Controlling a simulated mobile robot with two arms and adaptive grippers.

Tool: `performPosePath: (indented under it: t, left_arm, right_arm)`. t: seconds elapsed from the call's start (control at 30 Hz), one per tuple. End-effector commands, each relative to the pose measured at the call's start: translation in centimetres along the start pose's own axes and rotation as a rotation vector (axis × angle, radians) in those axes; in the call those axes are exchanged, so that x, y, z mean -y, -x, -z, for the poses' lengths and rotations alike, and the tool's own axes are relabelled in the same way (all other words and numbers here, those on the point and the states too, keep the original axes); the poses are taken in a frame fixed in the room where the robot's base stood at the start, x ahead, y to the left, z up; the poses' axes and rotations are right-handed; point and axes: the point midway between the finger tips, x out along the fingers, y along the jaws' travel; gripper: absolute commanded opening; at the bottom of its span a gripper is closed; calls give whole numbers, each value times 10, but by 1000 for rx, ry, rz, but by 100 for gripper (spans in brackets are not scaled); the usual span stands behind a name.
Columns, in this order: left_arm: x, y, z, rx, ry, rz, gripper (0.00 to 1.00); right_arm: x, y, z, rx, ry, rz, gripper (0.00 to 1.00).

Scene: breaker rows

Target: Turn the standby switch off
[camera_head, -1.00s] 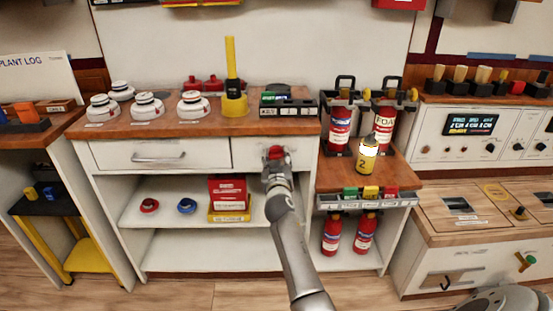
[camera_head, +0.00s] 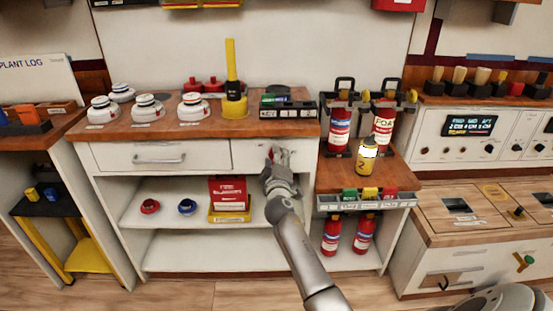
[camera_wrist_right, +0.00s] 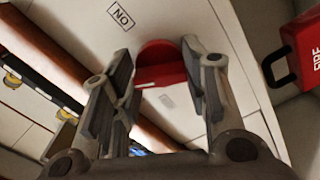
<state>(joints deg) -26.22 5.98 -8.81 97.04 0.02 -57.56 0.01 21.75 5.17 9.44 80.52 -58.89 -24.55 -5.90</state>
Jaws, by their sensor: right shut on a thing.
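The red switch knob (camera_head: 270,152) is on the white panel right of the drawer, under the wooden counter. It is mostly hidden by my right gripper (camera_head: 279,162) in the head view. In the right wrist view the red knob (camera_wrist_right: 160,66) sits between the two fingers of my right gripper (camera_wrist_right: 157,56), which is shut on it. A small label (camera_wrist_right: 122,18) beside the knob looks like "ON" seen turned round. No other switch label is readable. My left gripper is not in view.
A shelf below holds a red box (camera_head: 228,190) and red and blue rings. Fire extinguishers (camera_head: 383,127) and a yellow canister (camera_head: 367,158) stand to the right. A counter with smoke detectors (camera_head: 194,106) is above. A wide drawer (camera_head: 160,153) is to the left.

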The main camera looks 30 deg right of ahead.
Motion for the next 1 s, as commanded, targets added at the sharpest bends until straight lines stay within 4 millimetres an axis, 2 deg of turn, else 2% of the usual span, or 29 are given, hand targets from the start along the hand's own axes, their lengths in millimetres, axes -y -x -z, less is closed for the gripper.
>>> performPosePath:
  t: [0.2,0.5,1.0]
  left_arm:
    - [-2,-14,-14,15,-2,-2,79]
    - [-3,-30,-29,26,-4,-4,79]
    - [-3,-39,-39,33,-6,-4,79]
  right_arm:
    - [-1,0,0,-1,191,1,18]
    - [0,0,0,-1,382,1,18]
    - [1,0,0,-1,478,1,18]
